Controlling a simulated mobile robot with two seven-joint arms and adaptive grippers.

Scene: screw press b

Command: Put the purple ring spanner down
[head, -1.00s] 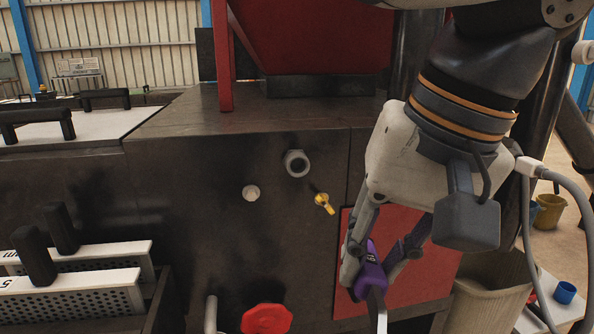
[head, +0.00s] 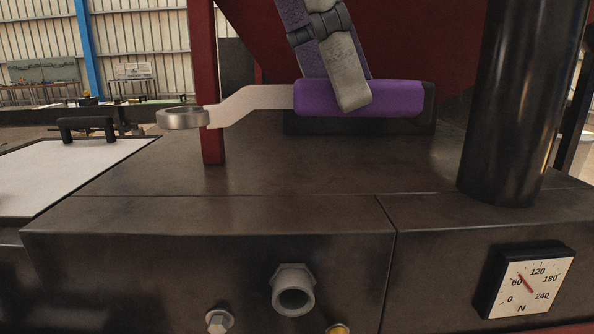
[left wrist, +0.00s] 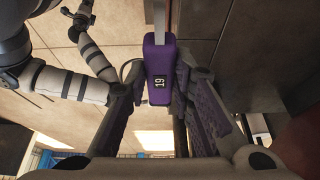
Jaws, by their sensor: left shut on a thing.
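The purple ring spanner (head: 358,99) has a purple handle and a steel shank that ends in a ring (head: 182,117) at the left. It lies about level in the head view, in front of the red part of the press and over the dark top of the machine (head: 330,175). I cannot tell whether it touches that top. My left gripper (head: 348,95) comes down from above and is shut on the purple handle. In the left wrist view the handle (left wrist: 159,70), marked 19, sits between the fingers. My right gripper is not clearly in view.
A dark column (head: 522,100) stands at the right and a thin red post (head: 206,80) at the left. A dial gauge (head: 528,285) and a grey pipe fitting (head: 293,290) are on the front face. The near machine top is clear. A white panel (head: 70,170) lies at the left.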

